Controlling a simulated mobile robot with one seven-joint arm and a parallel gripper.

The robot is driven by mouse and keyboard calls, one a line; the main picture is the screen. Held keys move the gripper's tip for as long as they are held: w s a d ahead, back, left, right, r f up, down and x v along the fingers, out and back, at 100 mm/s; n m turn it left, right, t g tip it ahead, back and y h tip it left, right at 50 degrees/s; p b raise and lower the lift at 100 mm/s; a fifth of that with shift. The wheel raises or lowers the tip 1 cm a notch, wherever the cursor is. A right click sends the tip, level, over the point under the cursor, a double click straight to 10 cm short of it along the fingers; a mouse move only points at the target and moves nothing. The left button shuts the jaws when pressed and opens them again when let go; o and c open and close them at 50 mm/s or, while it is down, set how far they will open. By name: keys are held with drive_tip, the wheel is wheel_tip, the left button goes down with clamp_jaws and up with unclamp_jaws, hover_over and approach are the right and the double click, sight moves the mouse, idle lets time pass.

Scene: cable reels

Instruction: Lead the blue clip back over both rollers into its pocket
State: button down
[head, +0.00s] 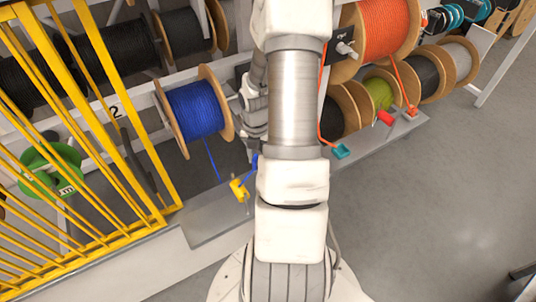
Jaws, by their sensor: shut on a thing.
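The blue cable reel (197,108) sits on the rack left of my arm. A length of blue cable (211,160) hangs from it toward the ledge. A small blue piece, apparently the blue clip (254,163), shows at the left edge of my white arm. My gripper (251,150) is just above it, shut on it, with its fingertips mostly hidden by my arm. A yellow piece (239,190) is just below and left of the clip, above the grey ledge. I cannot make out the two rollers or the pocket clearly.
A yellow barred fence (90,110) stands on the left, with a green reel (50,170) behind it. An orange cable reel (385,28) is at upper right, with a teal piece (341,151) and a red piece (386,117) below.

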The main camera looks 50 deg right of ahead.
drive_tip(key=w+a+b, duration=0.4)
drive_tip(key=a+b, duration=0.1)
drive_tip(key=a, duration=0.9)
wheel_tip(320, 180, up, 9)
drive_tip(key=p, duration=0.8)
drive_tip(key=s+d, duration=0.3)
drive_tip(key=d, duration=1.9)
drive_tip(key=shift+d, duration=0.15)
